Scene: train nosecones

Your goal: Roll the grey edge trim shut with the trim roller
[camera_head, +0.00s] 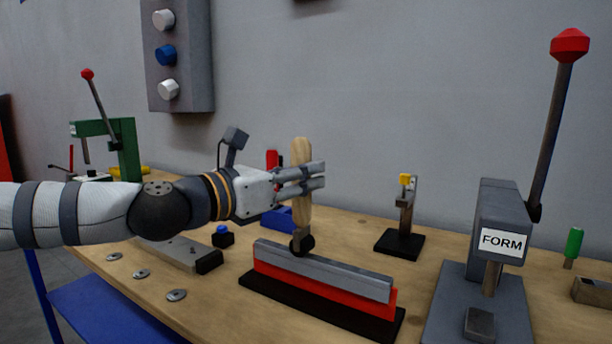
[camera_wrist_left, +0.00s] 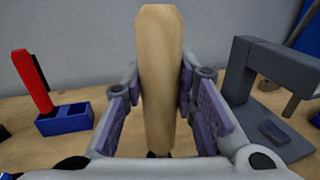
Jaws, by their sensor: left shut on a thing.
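The trim roller (camera_head: 302,192) has a pale wooden handle and a dark wheel at its lower end. My left gripper (camera_head: 316,178) is shut on the handle and holds the roller upright. The handle also fills the middle of the left wrist view (camera_wrist_left: 160,75). The wheel is at the top of the grey edge trim (camera_head: 330,273), near its left part; I cannot tell whether it touches. The trim lies along a red strip (camera_head: 330,292) on a black base (camera_head: 270,292). My right gripper is not in view.
A grey press marked FORM (camera_head: 501,243) with a red-knobbed lever stands right of the trim. Behind are a small stand with a yellow top (camera_head: 405,205) and a blue tray (camera_head: 277,218). A grey bar (camera_head: 180,252) and several washers (camera_head: 142,273) lie left.

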